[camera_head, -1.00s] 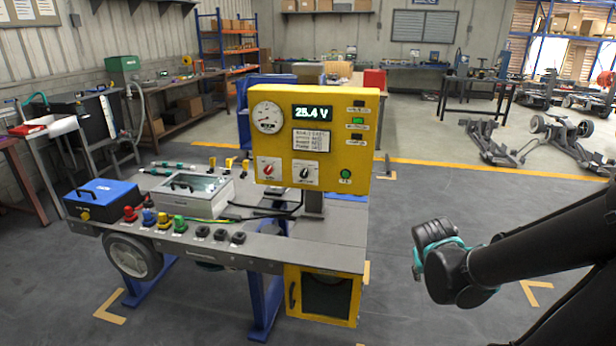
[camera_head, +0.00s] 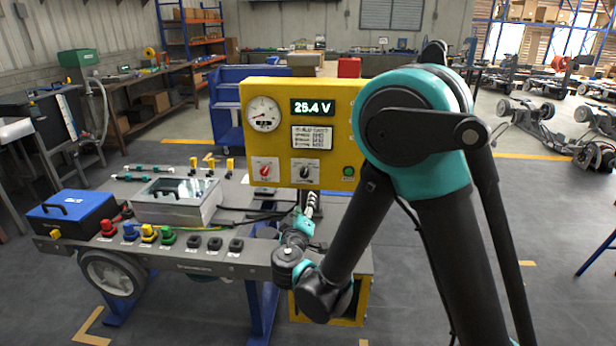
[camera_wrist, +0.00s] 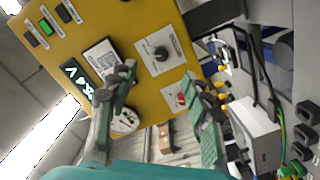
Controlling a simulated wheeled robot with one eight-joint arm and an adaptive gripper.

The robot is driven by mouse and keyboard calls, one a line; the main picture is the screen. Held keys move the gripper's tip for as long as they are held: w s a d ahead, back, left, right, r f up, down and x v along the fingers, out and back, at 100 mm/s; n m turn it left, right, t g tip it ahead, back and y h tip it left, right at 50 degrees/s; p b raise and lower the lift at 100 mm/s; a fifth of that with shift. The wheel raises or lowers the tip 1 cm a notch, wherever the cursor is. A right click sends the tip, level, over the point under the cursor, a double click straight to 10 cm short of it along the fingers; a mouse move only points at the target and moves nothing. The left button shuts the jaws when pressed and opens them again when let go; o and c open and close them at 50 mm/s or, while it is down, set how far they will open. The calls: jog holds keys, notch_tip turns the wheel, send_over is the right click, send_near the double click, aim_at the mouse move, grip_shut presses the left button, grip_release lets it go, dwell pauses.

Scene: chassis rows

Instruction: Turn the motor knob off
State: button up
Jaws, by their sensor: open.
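The yellow control panel (camera_head: 335,135) has a red knob (camera_head: 265,170) and a black knob (camera_head: 305,172) on white plates at its lower left; the small labels are too blurred to read. In the tilted wrist view, the black knob (camera_wrist: 160,53) lies above the red knob (camera_wrist: 183,99). My gripper (camera_wrist: 160,95) is open and empty, its fingers facing the panel. The red knob appears near its right finger, with no clear contact. In the head view, my gripper (camera_head: 311,205) is just below the black knob.
The panel also carries a dial gauge (camera_head: 264,114), a display (camera_head: 313,106) reading about 25.4 V and a green button (camera_head: 348,171). The bench (camera_head: 255,252) holds a clear-lidded box (camera_head: 175,200), a blue case (camera_head: 72,215) and several coloured connectors.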

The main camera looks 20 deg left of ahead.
aim_at(304, 175)
jog(key=shift+y, duration=0.3)
jog(key=x, duration=0.5)
jog(key=a+x, duration=0.1)
jog(key=x, duration=0.5)
jog(key=a+x, duration=0.1)
jog(key=x, duration=0.4)
jog(key=shift+w+a+r, duration=0.1)
jog(key=shift+w+r, duration=0.05)
jog(key=shift+r, duration=0.2)
grip_shut()
